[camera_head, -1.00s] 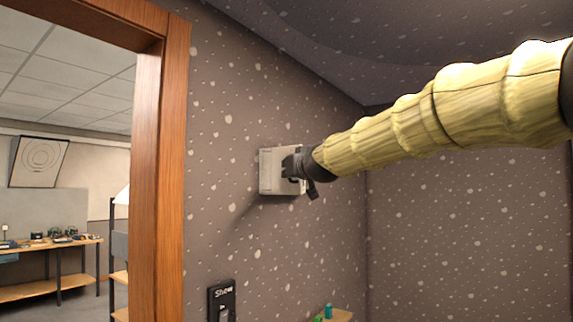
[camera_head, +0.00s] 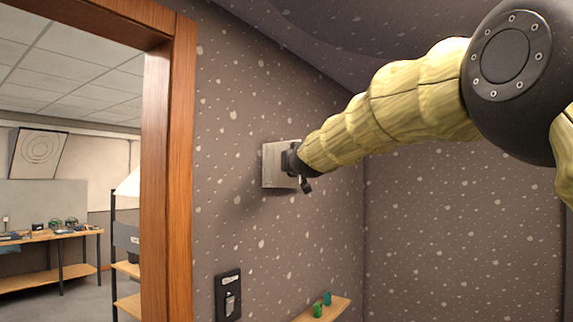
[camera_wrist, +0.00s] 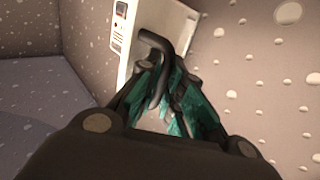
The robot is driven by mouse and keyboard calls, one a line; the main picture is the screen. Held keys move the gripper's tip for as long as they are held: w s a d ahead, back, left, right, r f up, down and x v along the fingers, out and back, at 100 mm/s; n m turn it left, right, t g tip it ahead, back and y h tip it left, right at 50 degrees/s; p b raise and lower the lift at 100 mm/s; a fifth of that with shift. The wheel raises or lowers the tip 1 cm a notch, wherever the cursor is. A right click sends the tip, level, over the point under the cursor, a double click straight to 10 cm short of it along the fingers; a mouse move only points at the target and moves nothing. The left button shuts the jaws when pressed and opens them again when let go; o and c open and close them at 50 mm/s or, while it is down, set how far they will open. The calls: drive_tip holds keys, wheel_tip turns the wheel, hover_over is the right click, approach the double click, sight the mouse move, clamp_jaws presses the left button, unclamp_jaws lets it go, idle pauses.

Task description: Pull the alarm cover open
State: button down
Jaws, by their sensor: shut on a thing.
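The alarm cover (camera_head: 275,165) is a pale grey, box-like panel on the speckled wall, right of the door frame. In the wrist view it is a white panel (camera_wrist: 180,22) with a dark bent handle (camera_wrist: 158,42). A strip with a small screen and labels shows along its left side. My gripper (camera_head: 292,163) is at the panel's right part. In the wrist view its teal-padded fingers (camera_wrist: 168,82) are closed on the handle. The fingertips are partly hidden by the handle. I cannot tell how far the cover stands open.
A wooden door frame (camera_head: 180,170) stands left of the cover, with a workbench (camera_head: 50,240) in the room beyond. A black wall switch (camera_head: 228,295) is below the cover. A small wooden shelf (camera_head: 338,308) with green and teal items is at the lower right.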

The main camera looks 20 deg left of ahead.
drive_tip(key=c, duration=1.5)
unclamp_jaws()
drive_tip(key=shift+w+d, duration=0.1)
drive_tip(key=shift+d, duration=0.05)
drive_tip(key=shift+c, duration=0.2)
drive_tip(key=shift+s, duration=0.2)
drive_tip(key=v, duration=1.1)
drive_tip(key=shift+s+d, duration=0.2)
drive_tip(key=shift+s, duration=0.15)
